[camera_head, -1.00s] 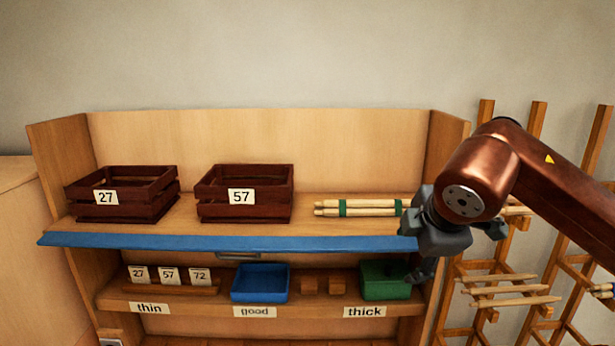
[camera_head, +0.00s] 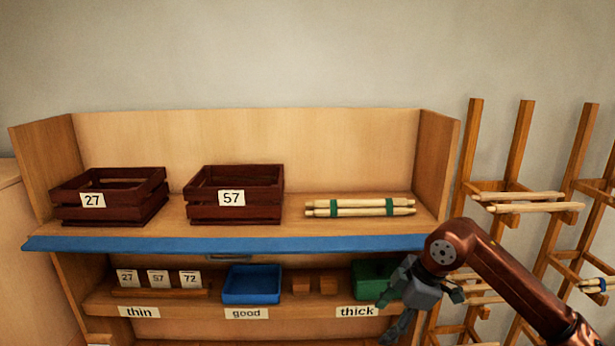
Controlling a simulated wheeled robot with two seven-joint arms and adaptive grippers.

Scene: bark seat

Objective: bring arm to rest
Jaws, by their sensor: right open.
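My right arm (camera_head: 490,270) comes in from the lower right, copper-brown. Its dark grey right gripper (camera_head: 400,325) hangs low at the right end of the shelf unit, pointing down in front of the green tray (camera_head: 368,275) and partly covering it. The gripper is open, and I see nothing held in it. My left gripper is not in view.
The upper shelf (camera_head: 300,222) holds dark crates marked 27 (camera_head: 110,195) and 57 (camera_head: 235,195), and a green-banded stick bundle (camera_head: 360,207). Below are a blue tray (camera_head: 252,284) and number cards (camera_head: 158,278). Wooden racks (camera_head: 520,180) with sticks stand at the right.

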